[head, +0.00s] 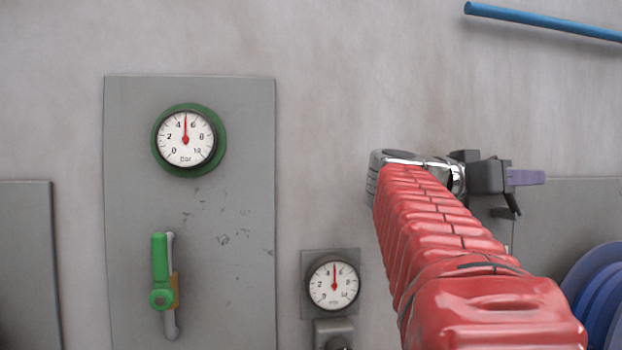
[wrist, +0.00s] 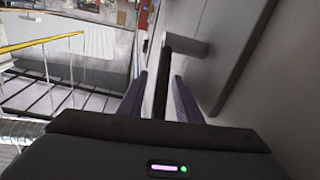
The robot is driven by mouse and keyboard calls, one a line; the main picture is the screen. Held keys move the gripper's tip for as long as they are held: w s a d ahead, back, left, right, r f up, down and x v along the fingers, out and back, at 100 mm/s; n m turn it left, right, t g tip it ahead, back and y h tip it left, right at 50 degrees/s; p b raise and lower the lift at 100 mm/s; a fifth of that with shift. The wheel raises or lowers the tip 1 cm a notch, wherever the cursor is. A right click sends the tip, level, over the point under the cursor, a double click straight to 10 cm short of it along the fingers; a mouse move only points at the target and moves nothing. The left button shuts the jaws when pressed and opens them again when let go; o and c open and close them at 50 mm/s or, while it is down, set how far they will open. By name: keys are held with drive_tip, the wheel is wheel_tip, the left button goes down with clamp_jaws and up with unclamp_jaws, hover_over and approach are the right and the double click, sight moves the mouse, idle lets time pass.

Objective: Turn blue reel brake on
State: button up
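A blue reel (head: 597,295) shows in part at the right edge of the head view, cut off by the frame. My gripper (head: 538,177) is left of and above it, near the wall. In the wrist view my gripper (wrist: 159,80) has its two purple fingers apart. A dark bar (wrist: 161,88) shows between the fingers, with a grey cross-piece (wrist: 188,46) at its far end. I cannot tell whether the fingers touch the bar, or whether it is the reel brake. No brake label is visible, and my red arm hides part of the wall.
A grey panel (head: 222,290) carries a green-rimmed gauge (head: 187,141) and a green lever (head: 160,270). A smaller gauge (head: 333,285) sits right of it. A blue pipe (head: 545,20) crosses the upper right. A yellow railing (wrist: 42,41) shows in the wrist view.

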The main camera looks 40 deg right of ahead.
drive_tip(key=shift+c, duration=0.3)
clamp_jaws()
idle(0.4)
